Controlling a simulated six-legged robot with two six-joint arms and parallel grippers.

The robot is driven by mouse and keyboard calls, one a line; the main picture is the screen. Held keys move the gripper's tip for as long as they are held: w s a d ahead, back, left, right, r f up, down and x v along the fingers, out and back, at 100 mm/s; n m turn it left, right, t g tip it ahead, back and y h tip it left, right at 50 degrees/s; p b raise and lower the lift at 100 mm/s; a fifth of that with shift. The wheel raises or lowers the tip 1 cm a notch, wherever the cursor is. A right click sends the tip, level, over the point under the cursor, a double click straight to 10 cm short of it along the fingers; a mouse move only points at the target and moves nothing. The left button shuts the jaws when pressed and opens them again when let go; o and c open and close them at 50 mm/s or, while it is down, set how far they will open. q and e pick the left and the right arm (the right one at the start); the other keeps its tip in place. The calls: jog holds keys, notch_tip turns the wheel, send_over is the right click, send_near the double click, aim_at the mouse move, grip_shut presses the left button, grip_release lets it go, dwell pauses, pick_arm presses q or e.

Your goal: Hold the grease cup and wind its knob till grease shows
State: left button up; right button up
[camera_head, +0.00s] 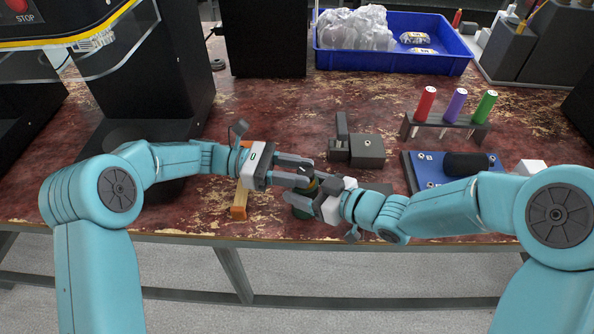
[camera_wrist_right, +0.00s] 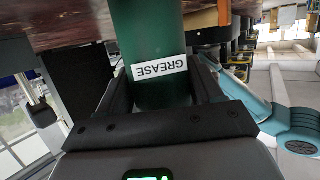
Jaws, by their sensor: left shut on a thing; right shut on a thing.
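The grease cup (camera_wrist_right: 155,38) is a dark green cylinder with a white label reading GREASE, upside down in the right wrist view. My right gripper (camera_wrist_right: 162,88) is shut on its body, one finger on either side. In the head view the cup (camera_head: 301,213) stands near the table's front edge, mostly behind my grippers. My left gripper (camera_head: 306,174) comes in from the left and is shut at the cup's top, around the knob, which the fingers mostly hide. I cannot tell whether any grease shows.
An orange wooden piece (camera_head: 240,200) lies left of the cup. A dark metal block (camera_head: 367,150) stands behind it. A rack (camera_head: 445,132) holds red, purple and green cylinders. A blue tray (camera_head: 450,65) holds plastic bags. A blue board (camera_head: 425,172) lies at right.

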pick_arm(q)
jog(key=shift+g, duration=0.3)
jog(key=o, duration=1)
jog(key=shift+o, duration=0.2)
notch_tip(320, 180, up, 10)
jog(key=shift+r, duration=0.1)
